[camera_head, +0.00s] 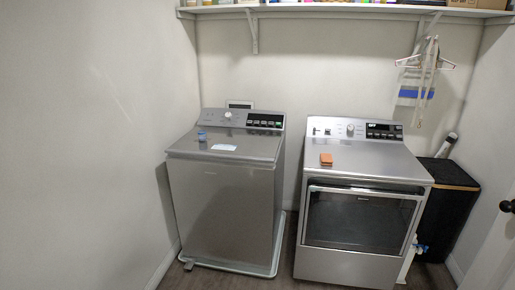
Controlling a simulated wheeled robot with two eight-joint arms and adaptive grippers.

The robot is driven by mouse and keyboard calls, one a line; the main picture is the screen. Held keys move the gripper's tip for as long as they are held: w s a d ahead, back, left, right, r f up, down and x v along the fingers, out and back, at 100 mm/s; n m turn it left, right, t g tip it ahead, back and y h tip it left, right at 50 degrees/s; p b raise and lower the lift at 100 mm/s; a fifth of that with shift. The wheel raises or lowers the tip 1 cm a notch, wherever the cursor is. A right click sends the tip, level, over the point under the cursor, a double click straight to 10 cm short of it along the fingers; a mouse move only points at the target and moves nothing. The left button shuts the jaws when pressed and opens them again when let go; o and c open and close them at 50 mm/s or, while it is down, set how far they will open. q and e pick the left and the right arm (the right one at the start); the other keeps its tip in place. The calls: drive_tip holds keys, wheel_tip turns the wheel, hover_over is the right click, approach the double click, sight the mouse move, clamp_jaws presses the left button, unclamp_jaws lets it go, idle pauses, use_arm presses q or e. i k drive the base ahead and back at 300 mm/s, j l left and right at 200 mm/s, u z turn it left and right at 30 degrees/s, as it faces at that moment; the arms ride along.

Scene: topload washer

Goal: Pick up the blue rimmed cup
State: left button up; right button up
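A small blue and pale object (203,135), which looks like the blue rimmed cup, stands on the left part of the top-load washer's lid (185,147). It is too small to make out its rim clearly. Neither of my grippers is in the head view, and nothing touches the object.
A flat pale-blue item (224,147) lies right of the cup on the washer. An orange block (326,159) sits on the dryer (375,160). A dark bin (455,195) stands right of the dryer. A shelf (340,8) runs above. A narrow gap separates the machines.

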sight(202, 137)
drive_tip(key=i+l+u, duration=0.1)
drive_tip(key=i+u, duration=0.15)
drive_tip(key=i, duration=0.15)
drive_tip(key=i+l+u, duration=0.2)
drive_tip(key=i, duration=0.15)
drive_tip(key=i+l+u, duration=0.25)
drive_tip(key=i+j+z, duration=0.1)
drive_tip(key=z, duration=0.25)
drive_tip(key=i+j+z, duration=0.15)
drive_tip(key=z, duration=0.2)
drive_tip(key=i+j+z, duration=0.15)
drive_tip(key=z, duration=0.2)
